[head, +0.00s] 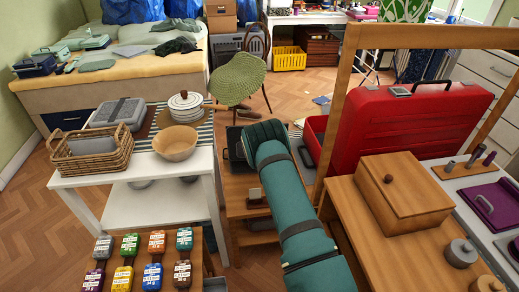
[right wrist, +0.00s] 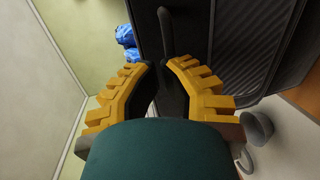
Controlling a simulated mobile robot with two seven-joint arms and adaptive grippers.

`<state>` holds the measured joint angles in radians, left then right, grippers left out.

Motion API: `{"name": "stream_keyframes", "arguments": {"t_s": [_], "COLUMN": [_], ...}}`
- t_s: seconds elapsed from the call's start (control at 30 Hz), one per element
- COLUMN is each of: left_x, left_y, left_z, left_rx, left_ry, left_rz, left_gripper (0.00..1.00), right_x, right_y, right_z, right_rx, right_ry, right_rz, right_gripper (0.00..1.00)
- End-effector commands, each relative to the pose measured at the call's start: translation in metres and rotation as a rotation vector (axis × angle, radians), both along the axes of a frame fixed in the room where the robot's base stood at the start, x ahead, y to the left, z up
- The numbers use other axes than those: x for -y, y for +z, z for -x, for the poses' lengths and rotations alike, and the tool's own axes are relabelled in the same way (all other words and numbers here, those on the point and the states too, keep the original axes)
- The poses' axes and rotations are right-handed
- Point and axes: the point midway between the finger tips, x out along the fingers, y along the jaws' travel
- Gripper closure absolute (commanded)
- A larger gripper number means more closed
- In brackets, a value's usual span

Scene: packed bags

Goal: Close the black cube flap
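In the head view a dark, box-like thing (head: 234,147) stands on a low wooden table, left of the end of my right arm. It may be the black cube; the arm covers part of it and I cannot make out a flap. My right gripper's fingers are hidden in the head view. In the right wrist view my right gripper (right wrist: 161,64) has yellow segmented fingers with dark pads and a narrow gap at the tips. A grey upright strip (right wrist: 165,32) stands at that gap against a dark panel. I cannot tell if it is gripped. My left gripper is not in view.
A red suitcase (head: 401,128) stands right of my arm behind a wooden box (head: 402,190). A white table (head: 122,178) on the left holds a wicker basket (head: 91,152) and a wooden bowl (head: 175,144).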

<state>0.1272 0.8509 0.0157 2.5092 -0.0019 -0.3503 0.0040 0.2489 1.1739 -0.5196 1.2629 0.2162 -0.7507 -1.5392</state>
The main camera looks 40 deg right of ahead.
Motion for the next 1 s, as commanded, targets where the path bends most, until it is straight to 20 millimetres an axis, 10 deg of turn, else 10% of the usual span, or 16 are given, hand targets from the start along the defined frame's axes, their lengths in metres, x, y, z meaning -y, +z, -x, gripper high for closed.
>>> {"name": "stream_keyframes", "arguments": {"t_s": [0.13, 1.0], "left_x": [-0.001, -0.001], "left_y": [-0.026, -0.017], "left_z": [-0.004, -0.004], "left_rx": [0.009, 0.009], "left_ry": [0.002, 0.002], "left_rz": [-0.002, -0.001], "left_gripper": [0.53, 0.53], "right_x": [0.008, 0.012], "right_y": [-0.002, 0.015], "right_z": [-0.014, -0.013], "right_rx": [0.003, 0.004], "right_ry": [0.001, 0.000], "right_rz": [0.004, 0.001], "right_gripper": [1.00, 1.00]}}
